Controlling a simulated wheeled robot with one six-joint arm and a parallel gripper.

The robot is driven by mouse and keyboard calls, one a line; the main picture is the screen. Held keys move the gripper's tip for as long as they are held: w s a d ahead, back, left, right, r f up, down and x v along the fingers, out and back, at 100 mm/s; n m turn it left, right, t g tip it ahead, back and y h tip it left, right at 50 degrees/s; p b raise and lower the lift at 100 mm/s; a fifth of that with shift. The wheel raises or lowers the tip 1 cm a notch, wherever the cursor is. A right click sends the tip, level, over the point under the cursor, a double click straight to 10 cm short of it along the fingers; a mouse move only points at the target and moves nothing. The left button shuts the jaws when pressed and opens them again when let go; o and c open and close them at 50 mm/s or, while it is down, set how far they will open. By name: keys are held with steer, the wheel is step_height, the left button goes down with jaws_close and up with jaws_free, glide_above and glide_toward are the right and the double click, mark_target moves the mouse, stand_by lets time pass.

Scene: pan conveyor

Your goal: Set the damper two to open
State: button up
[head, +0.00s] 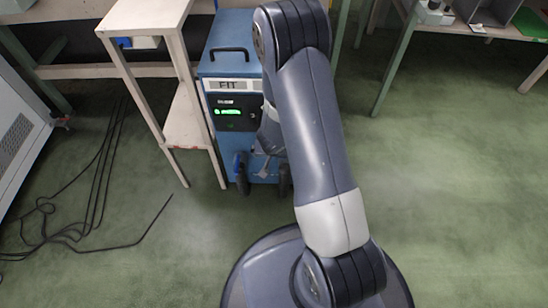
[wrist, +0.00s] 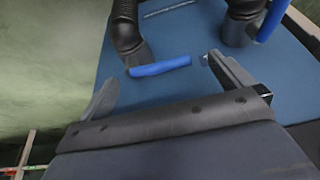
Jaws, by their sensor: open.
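A blue cabinet (head: 225,58) with a "FIT" label and a green-lit display stands at the centre in the head view. Black hoses (head: 242,178) come out low on its front. In the wrist view, one black hose (wrist: 127,28) has a blue lever (wrist: 160,66) lying across its end. A second hose (wrist: 238,28) at the right has a blue lever (wrist: 271,18) lying roughly along it. No damper number is readable. My gripper (wrist: 163,70) is open, with the first lever between its fingertips in the picture; contact cannot be told. My arm hides much of the gripper in the head view.
A pale table (head: 145,16) stands against the cabinet's left side. Black cables (head: 95,200) lie on the green floor at the left. A workbench (head: 470,28) stands at the upper right. The floor (head: 455,190) at the right is clear.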

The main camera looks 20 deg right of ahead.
steer(key=shift+w+d+f, duration=0.1)
steer(key=shift+w+f, duration=0.05)
steer(key=shift+f, duration=0.3)
steer(key=shift+c, duration=0.6)
steer(key=c, duration=1.2)
